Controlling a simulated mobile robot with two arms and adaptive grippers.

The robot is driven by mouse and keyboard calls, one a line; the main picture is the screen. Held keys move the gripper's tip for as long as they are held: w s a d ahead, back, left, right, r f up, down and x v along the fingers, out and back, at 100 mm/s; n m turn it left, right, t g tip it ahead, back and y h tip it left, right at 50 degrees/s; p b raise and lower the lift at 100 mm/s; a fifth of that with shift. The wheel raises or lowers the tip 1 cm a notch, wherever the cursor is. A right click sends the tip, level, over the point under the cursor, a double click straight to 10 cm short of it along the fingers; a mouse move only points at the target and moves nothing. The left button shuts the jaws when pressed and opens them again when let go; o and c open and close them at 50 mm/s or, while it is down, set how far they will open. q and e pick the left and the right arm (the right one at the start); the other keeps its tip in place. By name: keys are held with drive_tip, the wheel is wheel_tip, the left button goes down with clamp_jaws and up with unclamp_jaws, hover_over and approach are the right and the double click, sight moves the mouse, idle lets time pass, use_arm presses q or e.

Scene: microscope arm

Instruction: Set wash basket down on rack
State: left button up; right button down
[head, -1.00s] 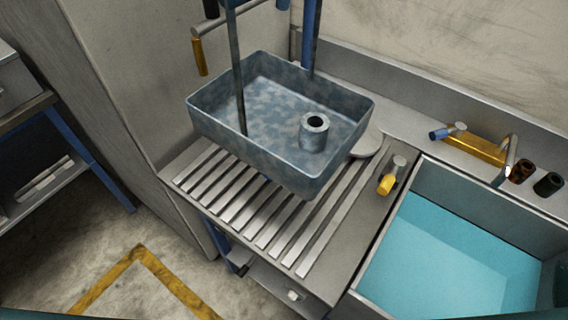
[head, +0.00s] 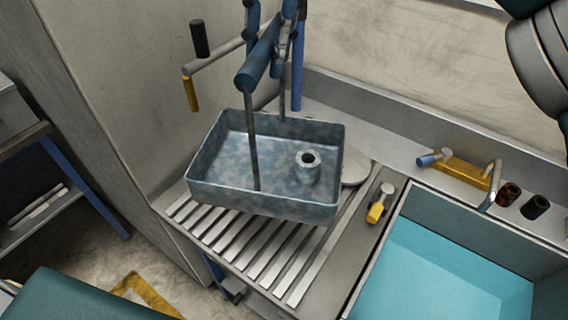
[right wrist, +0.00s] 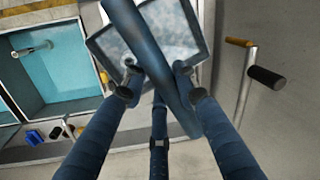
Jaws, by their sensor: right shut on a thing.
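The wash basket (head: 215,165) is a blue-grey open tray with upright rods and a round teal handle bar (head: 257,62) above it. It is over the slatted metal rack (head: 300,280), roughly level; I cannot tell whether its underside touches the slats. A grey hollow cylinder (head: 307,170) stands inside the basket. My right gripper (head: 275,38) is shut on the handle bar. In the right wrist view the bar (right wrist: 150,60) crosses between the fingers of this gripper (right wrist: 157,85), with the basket (right wrist: 110,45) beyond. The left gripper is out of view.
A sink of blue water (head: 440,270) lies right of the rack. A yellow-handled tap (head: 380,203) stands between them. A wall rail (head: 215,57) with hanging handles is behind left. Front slats are bare.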

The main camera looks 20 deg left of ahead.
wheel_tip(320, 180, down, 16)
drive_tip(key=shift+f+p, duration=0.1)
drive_tip(key=shift+p, duration=1.1)
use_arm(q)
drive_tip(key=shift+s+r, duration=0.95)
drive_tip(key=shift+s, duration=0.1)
use_arm(e)
drive_tip(key=shift+f, duration=0.1)
drive_tip(key=shift+f, duration=0.2)
drive_tip(key=c, duration=1.3)
unclamp_jaws()
drive_tip(key=shift+c, duration=0.2)
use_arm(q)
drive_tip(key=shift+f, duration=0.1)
use_arm(e)
drive_tip(key=shift+r, duration=0.15)
